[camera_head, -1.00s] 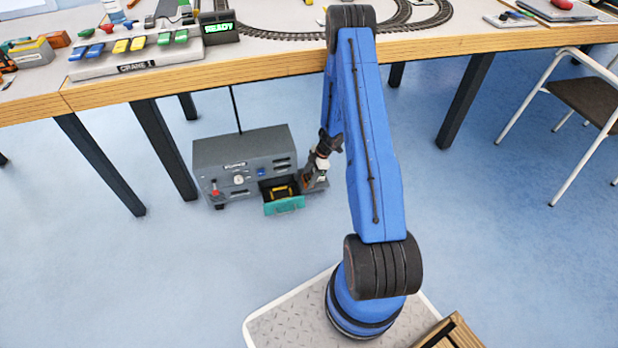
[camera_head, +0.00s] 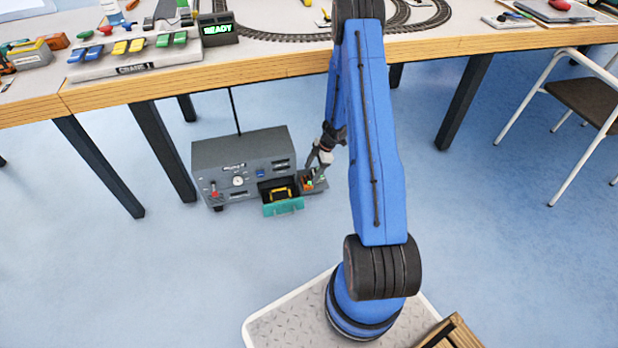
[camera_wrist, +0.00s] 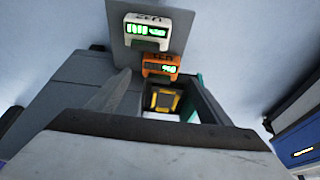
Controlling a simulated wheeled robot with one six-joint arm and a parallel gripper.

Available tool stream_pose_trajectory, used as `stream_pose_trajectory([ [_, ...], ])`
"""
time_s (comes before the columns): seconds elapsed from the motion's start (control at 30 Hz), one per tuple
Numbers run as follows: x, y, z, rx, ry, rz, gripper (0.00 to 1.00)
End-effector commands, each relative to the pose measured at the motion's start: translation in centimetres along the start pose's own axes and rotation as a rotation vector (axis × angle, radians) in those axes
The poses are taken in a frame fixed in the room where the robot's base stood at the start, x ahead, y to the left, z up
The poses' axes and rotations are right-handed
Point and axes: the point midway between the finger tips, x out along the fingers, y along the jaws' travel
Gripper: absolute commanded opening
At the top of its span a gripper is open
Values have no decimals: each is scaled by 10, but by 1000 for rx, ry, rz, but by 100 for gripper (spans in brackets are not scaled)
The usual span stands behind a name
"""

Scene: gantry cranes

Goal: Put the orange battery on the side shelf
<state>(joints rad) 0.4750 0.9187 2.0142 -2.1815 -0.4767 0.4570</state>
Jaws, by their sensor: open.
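The orange battery (camera_wrist: 160,66) with a green lit display sits on the grey side shelf (camera_wrist: 122,18) in the wrist view, beside a white battery (camera_wrist: 147,28). In the head view the orange battery (camera_head: 309,184) is a small patch on the side shelf (camera_head: 321,184), at the right end of the grey machine (camera_head: 240,160). My gripper (camera_head: 315,168) is open and empty, just above the shelf and apart from the battery. The white battery is hard to make out in the head view.
An open teal-fronted drawer (camera_head: 284,206) on the machine holds a yellow and black item (camera_head: 281,193), close to the shelf. The table (camera_head: 200,77) with a train track stands above and behind. The blue floor in front is clear.

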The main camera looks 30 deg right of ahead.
Motion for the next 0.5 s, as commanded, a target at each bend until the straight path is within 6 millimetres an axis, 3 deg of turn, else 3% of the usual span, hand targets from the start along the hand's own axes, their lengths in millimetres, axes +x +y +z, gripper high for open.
stream_pose_trajectory([
  [0.2,-41,0,0,-1,-1,2,73],
  [0.5,-70,-1,0,0,0,-1,73],
])
